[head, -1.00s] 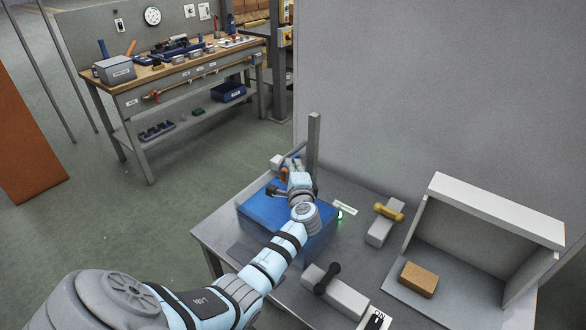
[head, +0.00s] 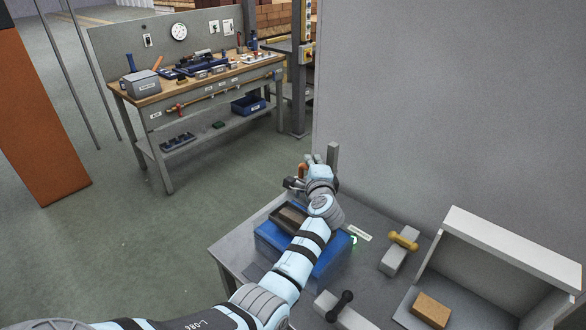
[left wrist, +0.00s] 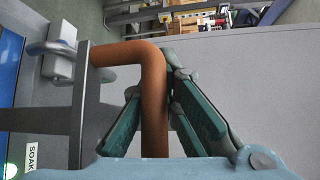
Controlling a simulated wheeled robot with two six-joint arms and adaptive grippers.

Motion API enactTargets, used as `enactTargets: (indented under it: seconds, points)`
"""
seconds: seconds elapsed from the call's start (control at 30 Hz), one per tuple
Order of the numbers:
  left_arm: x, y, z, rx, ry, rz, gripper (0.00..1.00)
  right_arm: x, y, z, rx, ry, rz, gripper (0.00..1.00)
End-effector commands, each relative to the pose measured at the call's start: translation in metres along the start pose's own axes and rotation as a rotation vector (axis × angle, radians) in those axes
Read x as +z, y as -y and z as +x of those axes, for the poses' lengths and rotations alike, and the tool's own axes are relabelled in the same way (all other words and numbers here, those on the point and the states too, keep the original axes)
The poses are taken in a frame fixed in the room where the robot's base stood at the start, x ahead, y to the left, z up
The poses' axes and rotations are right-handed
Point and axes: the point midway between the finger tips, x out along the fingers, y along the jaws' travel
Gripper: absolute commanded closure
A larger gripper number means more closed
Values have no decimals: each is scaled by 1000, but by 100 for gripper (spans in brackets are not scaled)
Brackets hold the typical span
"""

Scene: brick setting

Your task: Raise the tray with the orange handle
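The orange handle (head: 303,170) is at the far end of the blue tank (head: 325,262). In the left wrist view the handle (left wrist: 152,95) is a bent orange bar on a grey bracket. My left gripper (head: 311,163) is at the handle. In the left wrist view its teal finger pads (left wrist: 155,115) lie on both sides of the bar and seem closed on it. A dark tray (head: 276,222) with a brown inside shows at the tank's top, partly hidden by my left arm. My right gripper is not in view.
A grey post (head: 333,160) stands close beside my gripper. To the right are a yellow handle (head: 405,241) and a black handle (head: 339,305) on grey blocks, and a grey open box with an orange brick (head: 431,309). A workbench (head: 200,95) stands behind, across open floor.

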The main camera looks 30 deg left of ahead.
Motion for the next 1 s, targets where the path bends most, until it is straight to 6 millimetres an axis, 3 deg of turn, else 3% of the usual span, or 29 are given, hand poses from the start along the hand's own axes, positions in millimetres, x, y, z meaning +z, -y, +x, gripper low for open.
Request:
enactTargets:
  seconds: [0.2,0.3,0.4,0.7,0.83,1.0]
  points:
    - [0,-4,0,4,1,-1,100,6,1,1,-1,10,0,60]
    - [1,-4,0,4,2,-2,81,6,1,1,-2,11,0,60]
    - [1,-4,0,3,2,-2,70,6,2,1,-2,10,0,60]
    - [2,-3,-2,2,2,-2,70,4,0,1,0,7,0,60]
    - [2,-4,-21,2,1,-5,70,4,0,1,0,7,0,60]
    - [2,-4,-59,3,1,-6,70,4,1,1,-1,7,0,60]
